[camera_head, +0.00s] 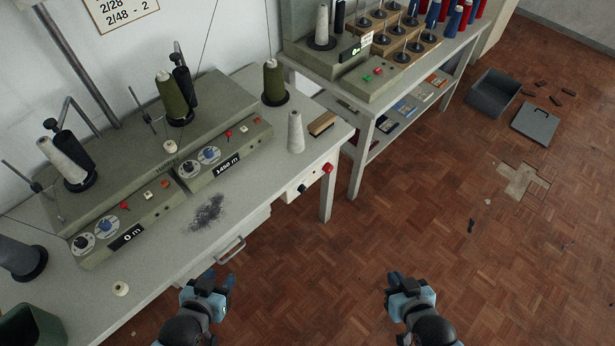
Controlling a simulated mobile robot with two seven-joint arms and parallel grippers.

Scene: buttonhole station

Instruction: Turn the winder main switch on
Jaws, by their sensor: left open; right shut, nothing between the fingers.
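The winder (150,150) is a long grey-green machine on the left table, with two front units showing dials, small buttons and black displays reading "0 m" and "1450 m". A cream switch box (309,184) hangs under the table's right front edge. It carries a small dark switch (302,188) and a red knob (327,168); the switch's position is too small to tell. My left gripper (217,280) is open and empty, in front of the table near the drawer handle. My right gripper (399,280) is shut and empty over the floor, right of and nearer than the switch box.
The table (255,200) holds a white cone (295,132), a green cone (274,82), a brush (322,124) and a lint patch (207,213). A drawer handle (232,250) sticks out in front. A second bench (365,125) stands behind right.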

